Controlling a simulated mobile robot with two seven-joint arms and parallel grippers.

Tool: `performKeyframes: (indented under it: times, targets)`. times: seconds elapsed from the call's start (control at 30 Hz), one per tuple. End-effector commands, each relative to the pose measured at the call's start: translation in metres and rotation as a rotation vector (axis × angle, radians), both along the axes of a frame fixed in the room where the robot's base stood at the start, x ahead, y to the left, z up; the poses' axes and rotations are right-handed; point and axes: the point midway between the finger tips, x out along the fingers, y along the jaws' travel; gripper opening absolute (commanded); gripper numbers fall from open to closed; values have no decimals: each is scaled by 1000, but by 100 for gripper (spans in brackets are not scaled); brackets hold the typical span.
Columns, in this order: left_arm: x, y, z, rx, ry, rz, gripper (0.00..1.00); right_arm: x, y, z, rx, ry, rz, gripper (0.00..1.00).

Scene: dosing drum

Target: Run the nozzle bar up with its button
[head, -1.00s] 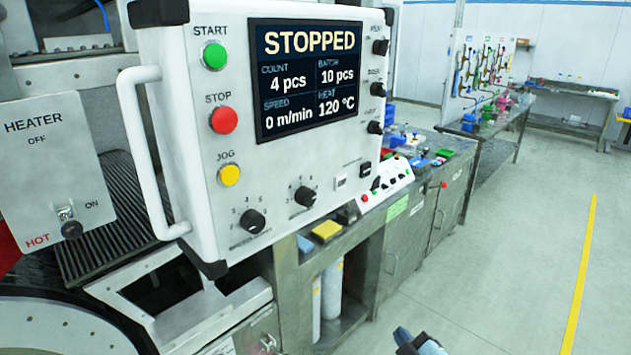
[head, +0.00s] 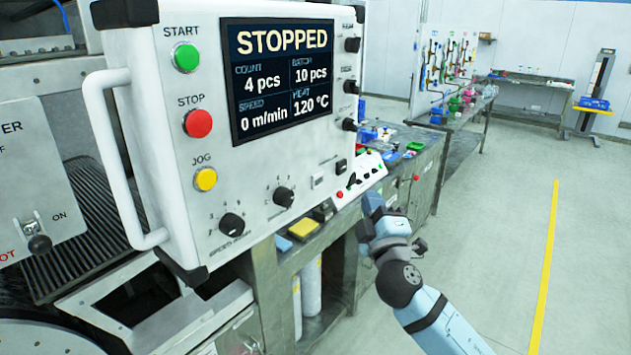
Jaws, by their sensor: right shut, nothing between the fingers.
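The white control box (head: 262,150) fills the left half. Its screen (head: 280,78) reads STOPPED, 4 of 10 pcs, 0 m/min, 120 °C. It carries a green START button (head: 186,57), a red STOP button (head: 198,123) and a yellow JOG button (head: 205,180). A small white panel (head: 374,167) with dark knobs and a red button lies on the bench behind. I cannot make out the nozzle bar or tell which button is its own. My right gripper (head: 371,203) is shut and empty, below that small panel in the picture. My left gripper is out of view.
A white handle (head: 118,165) sticks out from the box's left side. A heater panel (head: 35,190) with a switch stands at far left. A yellow sponge-like block (head: 303,229) lies on the bench. The floor (head: 480,240) at right is clear, with a yellow line (head: 545,260).

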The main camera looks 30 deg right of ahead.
Motion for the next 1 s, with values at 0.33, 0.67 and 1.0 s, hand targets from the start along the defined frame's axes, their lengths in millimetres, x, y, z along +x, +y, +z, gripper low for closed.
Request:
performKeyframes:
  times: [0.33, 0.67, 1.0]
  targets:
    - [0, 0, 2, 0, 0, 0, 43, 15, 6, 0, 3, 1, 2, 0]
    - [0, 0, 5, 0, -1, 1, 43, 58, 23, 1, 3, 0, 2, 0]
    - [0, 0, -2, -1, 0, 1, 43, 81, 32, -1, 3, 1, 2, 0]
